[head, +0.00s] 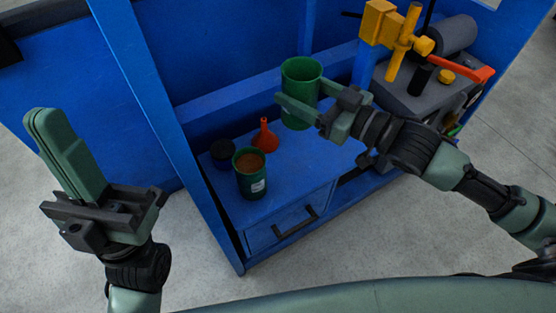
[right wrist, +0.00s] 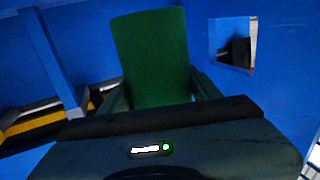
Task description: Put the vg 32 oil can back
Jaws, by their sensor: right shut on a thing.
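A green open-topped can (head: 301,72) is held up above the blue cabinet by my right gripper (head: 300,105). The right gripper's fingers are shut around its sides, and the can looks nearly upright. The green can also fills the middle of the right wrist view (right wrist: 155,60). No label shows on it, so I cannot read whether it is the VG 32 can. A second green can (head: 250,181), with a white label and brown contents, stands on the cabinet top. Its label is too small to read. My left gripper (head: 40,114) is shut and empty, away to the left.
An orange funnel (head: 265,138) and a dark blue round container (head: 221,152) stand beside the second can. The blue cabinet top (head: 300,170) has free room to their right. Grey machinery (head: 425,95) with yellow parts and a red-orange handle (head: 463,71) stands at the right.

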